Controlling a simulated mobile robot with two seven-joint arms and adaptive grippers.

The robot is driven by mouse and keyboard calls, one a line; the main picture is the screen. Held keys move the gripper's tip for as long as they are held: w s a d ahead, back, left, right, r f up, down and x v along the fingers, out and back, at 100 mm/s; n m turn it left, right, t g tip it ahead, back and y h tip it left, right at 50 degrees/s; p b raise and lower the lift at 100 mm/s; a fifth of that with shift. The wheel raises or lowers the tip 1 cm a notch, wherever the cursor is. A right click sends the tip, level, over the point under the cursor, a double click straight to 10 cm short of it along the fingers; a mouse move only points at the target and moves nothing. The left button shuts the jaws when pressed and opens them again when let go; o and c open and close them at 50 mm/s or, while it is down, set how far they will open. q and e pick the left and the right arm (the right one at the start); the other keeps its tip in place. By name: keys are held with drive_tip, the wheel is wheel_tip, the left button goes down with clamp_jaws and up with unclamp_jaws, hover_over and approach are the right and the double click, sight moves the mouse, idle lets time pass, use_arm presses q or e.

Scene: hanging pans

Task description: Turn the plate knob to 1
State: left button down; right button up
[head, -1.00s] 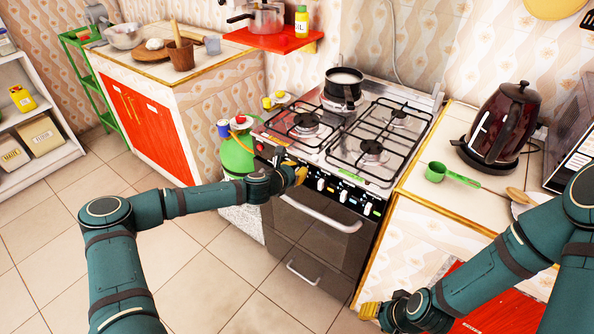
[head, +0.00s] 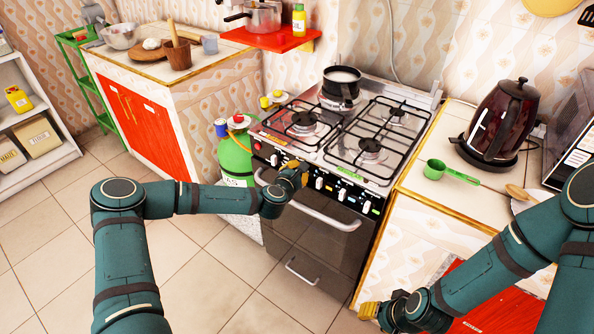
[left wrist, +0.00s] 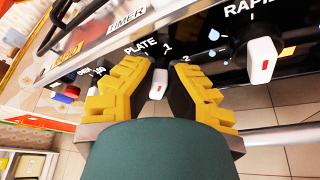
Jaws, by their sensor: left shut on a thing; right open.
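The plate knob (left wrist: 159,84) is a small white knob with a red mark on the stove's black front panel, under the "PLATE" label with 1 and 2 beside it. My left gripper (left wrist: 160,76) is shut on it, one yellow-backed finger on each side. The fingers hide part of the dial, so I cannot tell its exact setting. In the head view my left gripper (head: 303,175) is at the stove's front panel and covers the knob. My right gripper (head: 369,310) is low in front of the right counter, away from the stove, open and partly hidden by its wrist.
The rapid knob (left wrist: 262,62) is just right of the plate knob. The oven handle (head: 322,215) runs below the panel. A green gas bottle (head: 235,158) stands left of the stove (head: 350,185). A pot (head: 341,84) sits on top. The kettle (head: 498,123) is on the right counter.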

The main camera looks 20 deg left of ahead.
use_arm(q)
drive_tip(key=shift+a+m, duration=0.1)
drive_tip(key=shift+m, duration=0.3)
idle(0.3)
drive_tip(key=c, duration=1)
unclamp_jaws()
drive_tip(key=shift+w, duration=0.1)
drive_tip(key=o, duration=0.4)
drive_tip(key=shift+w+f, duration=0.1)
drive_tip(key=shift+f, duration=0.1)
drive_tip(key=shift+r, duration=0.1)
drive_tip(key=v, duration=1.2)
